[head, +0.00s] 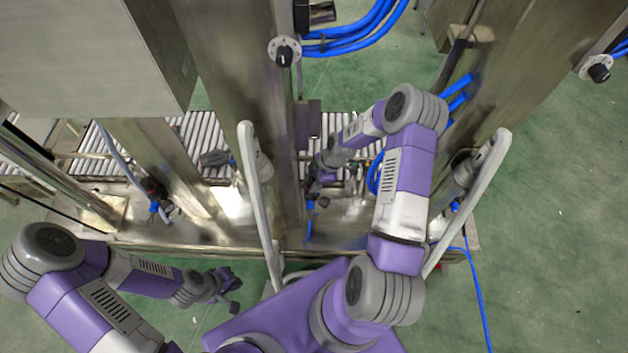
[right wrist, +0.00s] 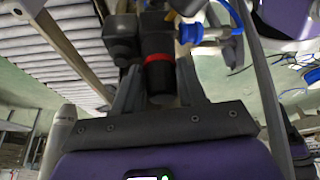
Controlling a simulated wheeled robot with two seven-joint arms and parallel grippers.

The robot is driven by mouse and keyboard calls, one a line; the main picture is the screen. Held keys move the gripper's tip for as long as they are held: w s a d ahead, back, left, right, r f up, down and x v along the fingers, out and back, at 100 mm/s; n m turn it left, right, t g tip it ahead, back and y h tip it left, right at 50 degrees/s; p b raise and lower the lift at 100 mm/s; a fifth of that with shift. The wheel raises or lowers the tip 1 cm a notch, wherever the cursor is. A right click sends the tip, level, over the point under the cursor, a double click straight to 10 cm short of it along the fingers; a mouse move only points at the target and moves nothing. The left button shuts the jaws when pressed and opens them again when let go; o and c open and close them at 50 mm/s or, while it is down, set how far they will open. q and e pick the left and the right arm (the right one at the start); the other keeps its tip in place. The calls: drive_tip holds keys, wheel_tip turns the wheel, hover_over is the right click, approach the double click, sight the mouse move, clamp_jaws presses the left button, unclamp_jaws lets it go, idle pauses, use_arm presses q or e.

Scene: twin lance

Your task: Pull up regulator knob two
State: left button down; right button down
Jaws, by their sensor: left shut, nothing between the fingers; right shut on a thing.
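A black regulator knob with a red ring (right wrist: 158,72) shows upright in the right wrist view, between the two dark fingers of my right gripper (right wrist: 158,92). The gripper is shut on it. In the head view my right gripper (head: 318,182) is at the metal frame near the middle, and its fingers and arm mostly hide this knob. Another dark regulator with a blue fitting (head: 153,190) stands to the left on the frame. My left gripper (head: 228,292) is shut and empty, low at the left, apart from the frame.
Steel posts (head: 250,95) rise close to my right arm. A roller conveyor (head: 205,135) runs behind. Blue hoses (head: 362,35) hang along the posts. Round switches (head: 284,52) are on brackets. Open green floor (head: 560,220) lies at the right.

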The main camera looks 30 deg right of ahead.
drive_tip(key=shift+r, duration=0.65)
drive_tip(key=c, duration=0.6)
unclamp_jaws()
drive_tip(key=shift+r, duration=0.1)
drive_tip(key=p+v, duration=0.2)
drive_tip(key=v, duration=0.5)
drive_tip(key=shift+d+r, duration=0.1)
drive_tip(key=shift+r, duration=0.05)
